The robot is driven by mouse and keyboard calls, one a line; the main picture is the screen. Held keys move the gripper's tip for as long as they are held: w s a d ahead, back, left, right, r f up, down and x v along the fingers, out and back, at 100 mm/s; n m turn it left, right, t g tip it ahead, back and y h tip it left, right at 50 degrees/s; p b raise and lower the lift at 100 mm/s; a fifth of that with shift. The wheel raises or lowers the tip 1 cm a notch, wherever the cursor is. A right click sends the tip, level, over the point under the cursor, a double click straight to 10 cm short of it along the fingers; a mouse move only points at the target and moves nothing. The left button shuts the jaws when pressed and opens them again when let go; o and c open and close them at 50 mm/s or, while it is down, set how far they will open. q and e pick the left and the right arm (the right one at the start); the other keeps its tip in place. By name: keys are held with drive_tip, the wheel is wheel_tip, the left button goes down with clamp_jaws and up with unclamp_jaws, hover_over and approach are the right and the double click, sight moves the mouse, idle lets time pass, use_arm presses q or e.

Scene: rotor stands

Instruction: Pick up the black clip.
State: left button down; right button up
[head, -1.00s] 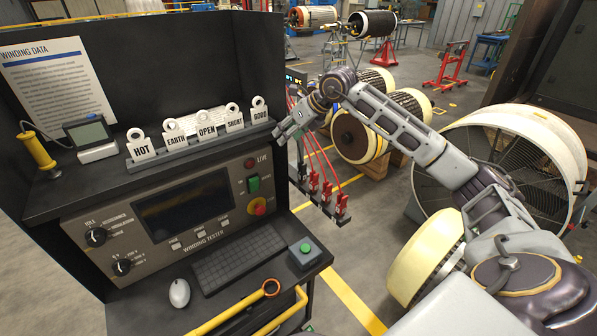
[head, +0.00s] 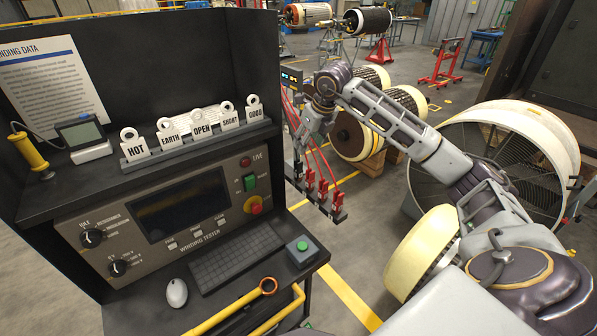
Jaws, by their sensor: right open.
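A rack (head: 318,207) hangs off the right side of the tester bench and holds a row of clips on leads. Several clips are red, such as the red clip (head: 323,189). A dark shape at the far left end of the row looks like the black clip (head: 297,171); it is small and hard to make out. My right gripper (head: 301,150) points down just above that end of the row, apart from the clip as far as I can tell. It is open and its jaws look empty. My left gripper is out of view.
The winding tester (head: 160,212) stands close on the left, with a keyboard (head: 237,256) and a green-button box (head: 302,251) on its shelf. Red leads (head: 318,160) run up from the clips. Rotors (head: 352,135) stand behind my right arm.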

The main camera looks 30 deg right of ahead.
sight(300, 162)
drive_tip(key=shift+f, duration=0.1)
drive_tip(key=shift+p+x, duration=0.6)
drive_tip(key=shift+x, duration=3.6)
drive_tip(key=shift+w, duration=0.1)
drive_tip(key=shift+p+x, duration=0.5)
drive_tip(key=shift+x, duration=0.5)
drive_tip(key=shift+p+x, duration=0.35)
drive_tip(key=shift+x, duration=1.25)
drive_tip(key=shift+d, duration=0.1)
clamp_jaws()
drive_tip(key=shift+d+r, duration=0.1)
drive_tip(key=shift+r, duration=0.15)
